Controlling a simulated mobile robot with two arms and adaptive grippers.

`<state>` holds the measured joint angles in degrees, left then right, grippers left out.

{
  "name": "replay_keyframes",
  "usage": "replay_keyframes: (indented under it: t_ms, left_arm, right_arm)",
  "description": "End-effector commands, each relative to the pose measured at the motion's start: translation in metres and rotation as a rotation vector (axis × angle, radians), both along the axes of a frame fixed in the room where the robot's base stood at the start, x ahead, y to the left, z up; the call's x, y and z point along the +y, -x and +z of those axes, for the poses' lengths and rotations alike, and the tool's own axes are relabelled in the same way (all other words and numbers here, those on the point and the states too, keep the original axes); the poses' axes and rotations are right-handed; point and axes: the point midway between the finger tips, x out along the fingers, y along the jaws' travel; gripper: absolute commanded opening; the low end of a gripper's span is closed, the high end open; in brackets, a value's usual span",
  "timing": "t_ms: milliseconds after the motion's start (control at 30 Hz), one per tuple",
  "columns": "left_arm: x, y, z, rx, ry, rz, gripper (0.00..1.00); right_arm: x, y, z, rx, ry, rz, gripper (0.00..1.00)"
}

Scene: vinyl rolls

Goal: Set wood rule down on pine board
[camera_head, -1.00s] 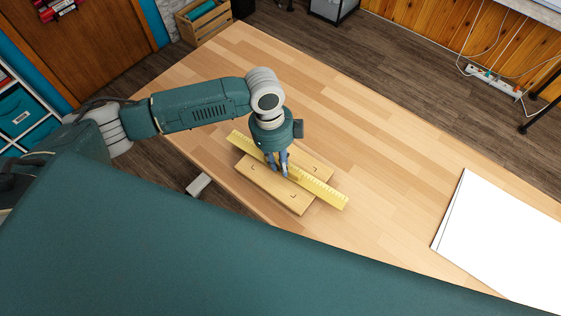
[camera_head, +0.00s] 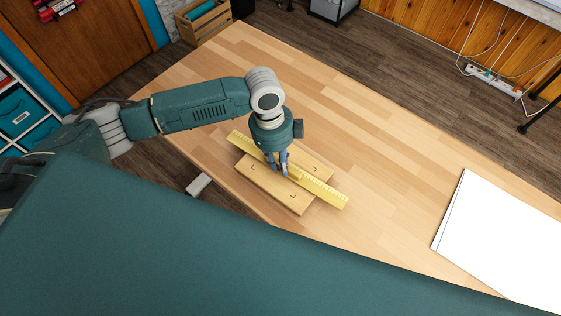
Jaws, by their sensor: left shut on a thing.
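The yellow wood rule (camera_head: 325,192) lies lengthwise over the pine board (camera_head: 267,187), running from upper left to lower right and reaching past the board at both ends. The board lies on the wooden table and carries small dark corner marks. My left gripper (camera_head: 280,172) points down over the middle of the rule and is shut on it. The fingers hide part of the rule. I cannot tell whether the rule touches the board all along its length. My right gripper is not in view.
The wooden table (camera_head: 370,160) is clear around the board. White sheets (camera_head: 505,240) lie at its right side. A wooden crate (camera_head: 203,20) stands on the floor beyond the far left corner. My own green body covers the lower part of the view.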

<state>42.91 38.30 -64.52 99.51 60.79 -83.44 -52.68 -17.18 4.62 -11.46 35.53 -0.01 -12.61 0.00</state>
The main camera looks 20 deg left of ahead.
Motion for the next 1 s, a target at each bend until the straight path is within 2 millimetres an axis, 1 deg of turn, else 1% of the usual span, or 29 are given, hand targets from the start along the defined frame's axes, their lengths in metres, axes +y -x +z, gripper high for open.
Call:
replay_keyframes:
  t_ms: [167, 333, 700, 1000]
  left_arm:
    - [0.0002, -0.0002, -0.0014, 0.0, 0.0, 0.0, 0.0]
    - [0.0001, 0.0001, -0.0083, 0.0, 0.0, 0.0, 0.0]
    - [-0.0001, -0.0002, -0.0003, 0.0, 0.0, 0.0, 0.0]
    - [0.0, -0.0002, -0.0001, 0.0, 0.0, 0.0, 0.0]
  right_arm:
    - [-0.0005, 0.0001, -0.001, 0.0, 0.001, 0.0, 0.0]
    - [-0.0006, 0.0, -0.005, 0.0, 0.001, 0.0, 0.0]
    - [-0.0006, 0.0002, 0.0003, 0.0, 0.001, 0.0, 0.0]
    - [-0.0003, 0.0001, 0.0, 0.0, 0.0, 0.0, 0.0]
